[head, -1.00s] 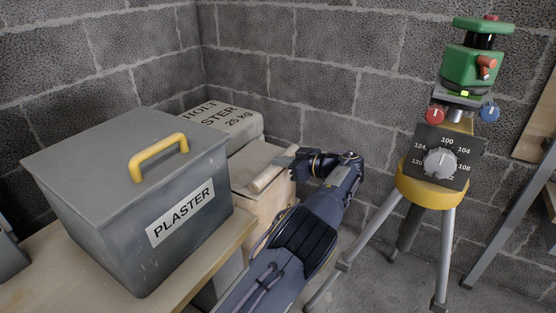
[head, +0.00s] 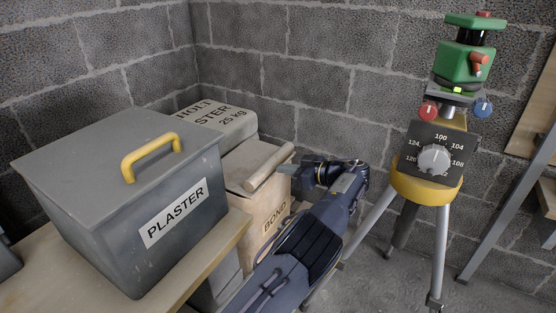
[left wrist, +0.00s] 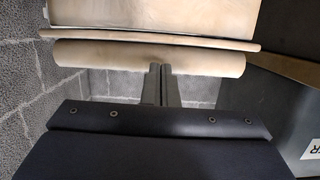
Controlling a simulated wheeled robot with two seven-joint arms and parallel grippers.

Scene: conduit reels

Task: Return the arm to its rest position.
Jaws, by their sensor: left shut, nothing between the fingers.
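My left arm rises from the bottom of the head view, and its gripper (head: 286,169) points left, beside a beige roll-shaped piece (head: 265,166) on top of the stacked beige sacks or boxes. In the left wrist view the two grey fingers (left wrist: 162,84) are together with nothing between them. Beyond their tips the beige roll (left wrist: 120,56) lies across the picture. Whether the fingertips touch it cannot be told. My right gripper is in neither view.
A grey PLASTER box (head: 90,170) with a yellow handle (head: 150,155) stands on a wooden bench (head: 205,262) at left. A tripod (head: 443,240) with a dial panel (head: 437,135) and green instrument (head: 464,62) stands right of my arm. A block wall is behind.

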